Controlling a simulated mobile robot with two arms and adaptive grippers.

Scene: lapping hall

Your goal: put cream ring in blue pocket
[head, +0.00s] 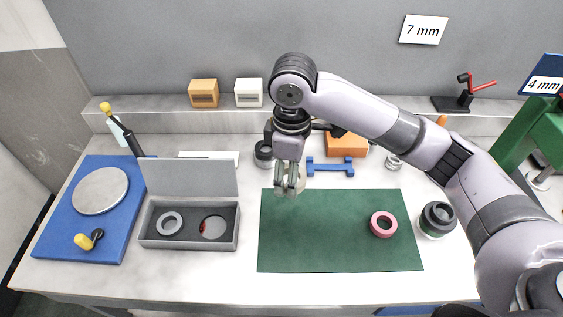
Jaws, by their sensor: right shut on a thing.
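My right gripper (289,190) points down above the back edge of the green mat (320,255). It is shut on a pale thing that looks like the cream ring (300,181), mostly hidden by the fingers. The open grey case (189,244) stands left of the mat with its lid up. Its left pocket holds a grey ring (169,223). Its right pocket (214,228) shows a pale grey round area with a red sliver at its left edge. I see no blue colour in either pocket. My left gripper is not in view.
A pink ring (373,225) lies on the mat's right side. A blue board (81,225) with a grey disc (100,191) lies at the left. A blue wrench-like piece (331,167) and an orange block (346,145) stand behind the mat. A dark cylinder (437,220) stands at right.

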